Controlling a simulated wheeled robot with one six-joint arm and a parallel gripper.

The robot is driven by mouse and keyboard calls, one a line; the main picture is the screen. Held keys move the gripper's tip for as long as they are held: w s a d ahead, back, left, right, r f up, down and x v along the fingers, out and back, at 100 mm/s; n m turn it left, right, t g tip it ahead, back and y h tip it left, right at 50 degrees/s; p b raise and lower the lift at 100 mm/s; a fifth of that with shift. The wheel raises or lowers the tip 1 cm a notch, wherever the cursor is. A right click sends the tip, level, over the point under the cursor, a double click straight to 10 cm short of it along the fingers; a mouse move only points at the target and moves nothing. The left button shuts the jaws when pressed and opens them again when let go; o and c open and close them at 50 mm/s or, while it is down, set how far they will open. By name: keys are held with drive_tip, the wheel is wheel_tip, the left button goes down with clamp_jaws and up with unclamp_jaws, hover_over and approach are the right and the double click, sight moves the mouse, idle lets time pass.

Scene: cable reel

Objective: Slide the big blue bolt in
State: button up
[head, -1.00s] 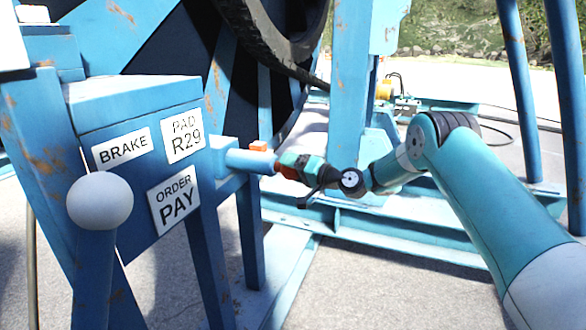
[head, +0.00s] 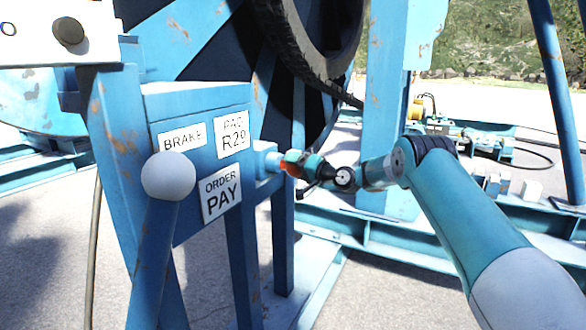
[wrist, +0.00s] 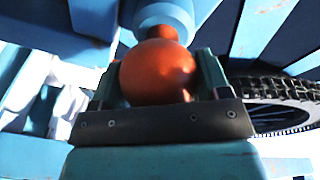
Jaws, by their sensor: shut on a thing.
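The big blue bolt (head: 268,162) sticks out sideways from the right side of the blue box with the labels. Its visible length between the box and my gripper is short. My gripper (head: 296,164) is at the bolt's outer end. In the wrist view, my gripper's green fingers (wrist: 158,85) are shut around a round orange-red knob (wrist: 158,68). The blue bolt shaft (wrist: 165,12) runs away behind the knob at the top of that view. How deep the bolt sits inside the box is hidden.
A lever with a white ball (head: 168,176) stands in front of the box (head: 180,225), which carries BRAKE, PAD R29 and ORDER PAY labels. The dark reel rim (head: 310,60) is behind. Blue frame beams lie below and behind my arm. Open pavement shows at bottom right.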

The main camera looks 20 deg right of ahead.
drive_tip(key=o, duration=1.3)
drive_tip(key=shift+w+a, duration=0.15)
drive_tip(key=shift+c, duration=0.2)
drive_tip(key=shift+s+d, duration=0.25)
drive_tip(key=shift+d, duration=0.05)
drive_tip(key=b+v, duration=0.1)
drive_tip(key=v, duration=1.5)
drive_tip(key=shift+s+d+b, duration=0.15)
drive_tip(key=shift+s+b, duration=0.2)
